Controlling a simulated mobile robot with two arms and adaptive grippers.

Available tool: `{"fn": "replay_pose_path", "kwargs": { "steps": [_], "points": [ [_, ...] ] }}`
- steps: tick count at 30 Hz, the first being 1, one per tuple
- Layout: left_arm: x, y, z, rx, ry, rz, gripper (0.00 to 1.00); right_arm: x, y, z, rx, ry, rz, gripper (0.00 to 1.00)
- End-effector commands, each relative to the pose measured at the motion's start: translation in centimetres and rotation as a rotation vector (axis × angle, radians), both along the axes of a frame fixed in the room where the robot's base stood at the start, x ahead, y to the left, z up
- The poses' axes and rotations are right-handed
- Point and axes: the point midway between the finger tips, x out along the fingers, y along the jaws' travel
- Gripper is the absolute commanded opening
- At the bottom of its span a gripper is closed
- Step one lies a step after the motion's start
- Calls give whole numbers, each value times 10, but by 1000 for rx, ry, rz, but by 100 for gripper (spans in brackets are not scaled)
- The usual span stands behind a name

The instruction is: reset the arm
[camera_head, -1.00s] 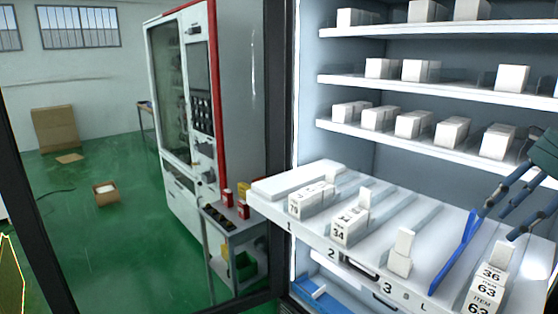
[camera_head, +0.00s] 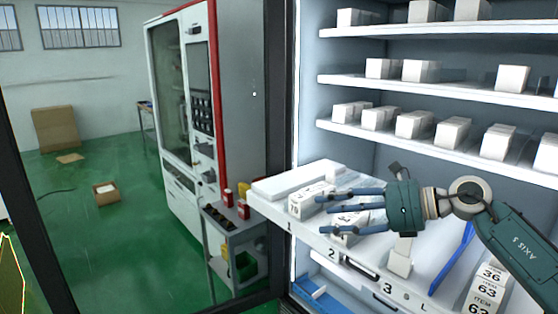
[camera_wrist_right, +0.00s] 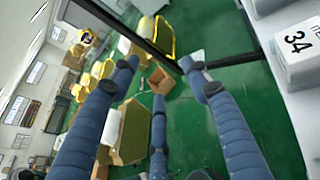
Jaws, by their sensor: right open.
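My right gripper (camera_head: 322,211) reaches in from the right above the pulled-out shelf (camera_head: 440,268), its fingers pointing left. Its blue fingers are spread and hold nothing. In the right wrist view the spread fingers (camera_wrist_right: 159,76) have only the green floor and room beyond them. White boxes (camera_head: 306,200) in lane 1 lie just past the fingertips. The lane 2 boxes (camera_head: 345,236) are partly hidden behind the fingers. A box marked 34 (camera_wrist_right: 298,42) shows at the right of the wrist view. My left gripper is not in view.
Shelves of white boxes (camera_head: 412,125) rise behind the arm. Boxes marked 63 (camera_head: 483,296) stand in the right lane beside a blue divider (camera_head: 455,258). A dark door frame (camera_head: 277,150) stands left, with a vending machine (camera_head: 236,110) and small cart (camera_head: 237,240) beyond.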

Motion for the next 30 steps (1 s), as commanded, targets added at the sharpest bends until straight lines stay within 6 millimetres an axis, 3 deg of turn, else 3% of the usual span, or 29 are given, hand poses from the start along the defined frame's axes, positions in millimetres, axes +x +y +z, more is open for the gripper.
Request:
{"fn": "replay_pose_path", "kwargs": {
  "steps": [1, 4, 7, 10, 14, 17, 20, 24, 27, 29, 30],
  "points": [
    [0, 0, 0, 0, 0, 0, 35, -10, 39, 0, 173, 33, 2, 47],
    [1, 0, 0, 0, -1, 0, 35, -18, 75, 21, 539, 127, -71, 47],
    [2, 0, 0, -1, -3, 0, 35, -18, 72, 31, 897, 275, -206, 47],
    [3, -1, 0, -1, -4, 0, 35, -13, 39, 11, 1229, 469, -404, 47],
    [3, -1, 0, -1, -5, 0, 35, -18, -19, -62, 1583, 747, -737, 47],
    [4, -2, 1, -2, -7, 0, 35, -39, -52, -127, 1750, 924, -981, 47],
    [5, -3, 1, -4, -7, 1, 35, -73, -76, -192, 1864, 1081, -1226, 47],
    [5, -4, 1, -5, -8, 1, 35, -141, -93, -274, 1952, 1278, -1569, 47],
    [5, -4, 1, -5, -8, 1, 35, -193, -97, -316, 1971, 1390, -1792, 47],
    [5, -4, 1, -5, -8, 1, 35, -221, -97, -334, 1968, 1441, -1904, 47],
    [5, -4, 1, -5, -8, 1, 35, -237, -97, -343, -1962, -1465, 1963, 47]
  ]
}}
